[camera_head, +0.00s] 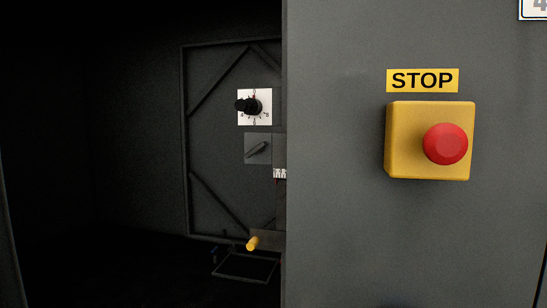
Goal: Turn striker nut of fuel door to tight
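I cannot pick out a striker nut or a fuel door for certain in the head view. A dark framed panel (215,150) with diagonal braces stands inside the shadowed enclosure, left of centre. It carries a black knob (248,105) on a white dial plate (262,118), and below that a small grey plate with a slanted dark handle (257,150). A yellow cylindrical piece (252,243) sticks out near the panel's lower right. The panel's right part is hidden behind a grey wall. Neither of my grippers is in view.
The grey wall (340,220) fills the right half and stands nearer. On it are a yellow STOP label (422,80) and a yellow box (403,140) with a red button (445,144). A thin dark frame (245,279) lies low inside. The enclosure's left side looks open but very dark.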

